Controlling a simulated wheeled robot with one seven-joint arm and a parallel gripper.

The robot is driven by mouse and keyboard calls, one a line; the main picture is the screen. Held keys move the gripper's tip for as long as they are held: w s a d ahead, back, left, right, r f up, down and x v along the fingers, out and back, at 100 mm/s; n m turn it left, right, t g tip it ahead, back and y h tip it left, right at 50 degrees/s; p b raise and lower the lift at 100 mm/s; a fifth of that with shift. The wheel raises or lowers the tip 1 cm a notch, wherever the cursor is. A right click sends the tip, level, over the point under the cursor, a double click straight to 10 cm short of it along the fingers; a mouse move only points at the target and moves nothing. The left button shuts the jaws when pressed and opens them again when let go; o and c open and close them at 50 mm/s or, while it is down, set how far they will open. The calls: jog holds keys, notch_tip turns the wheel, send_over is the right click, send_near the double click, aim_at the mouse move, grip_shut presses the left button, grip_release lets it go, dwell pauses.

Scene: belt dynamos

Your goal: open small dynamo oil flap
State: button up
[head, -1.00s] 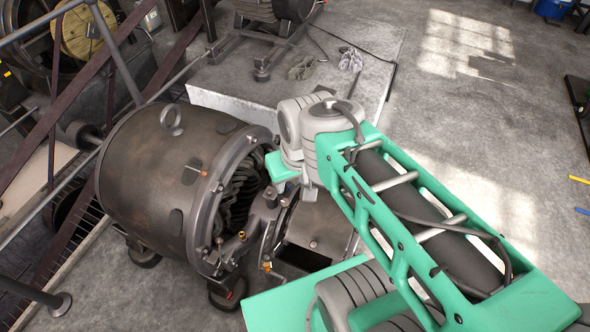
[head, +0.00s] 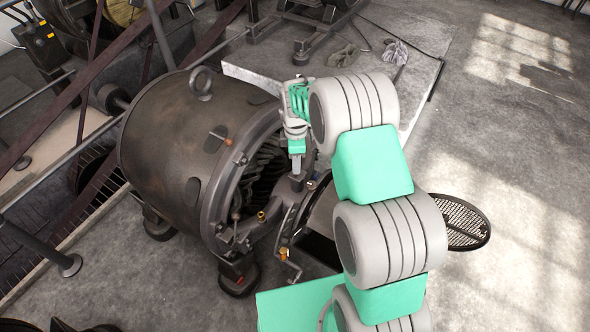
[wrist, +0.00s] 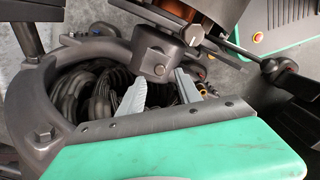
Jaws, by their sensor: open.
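The dynamo (head: 165,140) is a dark, worn drum with a lifting eye on top and an open end facing right. A dark lever with a reddish tip (head: 220,138) and a small dark plate (head: 192,191) sit on its side. I cannot tell for certain which part is the oil flap. My gripper (head: 297,163) hangs by the open end, near the bearing arm. In the wrist view its two pale grey fingers (wrist: 161,91) are apart with nothing visible between them. They are over the dark coils (wrist: 95,90), just below a dark bolted block (wrist: 155,58).
A round mesh cover (head: 465,222) shows to the right of my arm. Brass-tipped fittings (head: 284,254) stick out low by the open end. Railings (head: 60,100) stand at the left. Open concrete floor (head: 510,130) lies at the right.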

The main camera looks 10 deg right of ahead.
notch_tip(320, 180, down, 4)
jog(key=shift+f, duration=0.1)
grip_shut()
dwell(0.5)
